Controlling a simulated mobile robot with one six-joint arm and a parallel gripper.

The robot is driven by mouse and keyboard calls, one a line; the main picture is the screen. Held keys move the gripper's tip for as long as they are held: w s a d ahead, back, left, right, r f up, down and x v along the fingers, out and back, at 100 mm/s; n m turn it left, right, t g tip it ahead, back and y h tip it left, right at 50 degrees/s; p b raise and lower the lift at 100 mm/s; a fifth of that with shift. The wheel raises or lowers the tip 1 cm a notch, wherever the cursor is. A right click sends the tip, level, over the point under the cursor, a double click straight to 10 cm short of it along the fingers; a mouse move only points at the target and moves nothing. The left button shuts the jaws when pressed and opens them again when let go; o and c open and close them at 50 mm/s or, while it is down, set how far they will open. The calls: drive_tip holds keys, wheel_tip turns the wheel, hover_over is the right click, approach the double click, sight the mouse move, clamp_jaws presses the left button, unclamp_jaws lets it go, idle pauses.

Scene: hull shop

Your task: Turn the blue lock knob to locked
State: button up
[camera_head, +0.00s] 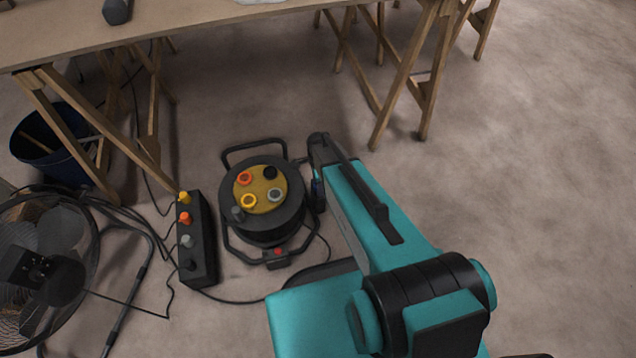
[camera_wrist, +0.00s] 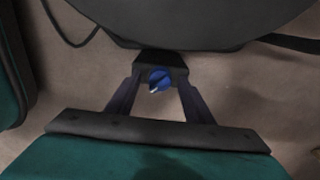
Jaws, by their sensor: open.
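The blue lock knob (camera_wrist: 160,77) shows in the wrist view on a small black housing (camera_wrist: 147,60) at the edge of a large dark round body. A white mark on the knob points down and slightly left in that view. My gripper (camera_wrist: 159,88) is open, with one finger on each side of the knob and a gap on both sides. In the head view my arm reaches down at the right side of the black cable reel (camera_head: 288,222). The knob cannot be made out there, and my arm covers much of that side.
A black power strip (camera_head: 201,245) with coloured plugs stands left of the reel. A fan (camera_head: 45,255) and loose cables lie further left. A wooden trestle table (camera_head: 210,22) stands behind, with a dark bucket (camera_head: 50,140) below. The floor on the right is clear.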

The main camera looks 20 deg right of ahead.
drive_tip(key=shift+r, duration=0.1)
wheel_tip(320, 180, up, 14)
drive_tip(key=p, duration=0.2)
drive_tip(key=shift+p, duration=0.3)
drive_tip(key=shift+f, duration=0.2)
drive_tip(key=shift+r, duration=0.1)
idle(0.4)
drive_tip(key=s+r+n+g+p, duration=0.2)
drive_tip(key=s+n+p, duration=0.7)
drive_tip(key=s, duration=0.6)
drive_tip(key=s+r+n+g+p, duration=0.3)
drive_tip(key=s+n+p, duration=0.6)
drive_tip(key=s, duration=0.6)
wheel_tip(320, 180, up, 2)
drive_tip(key=shift+s+a, duration=0.2)
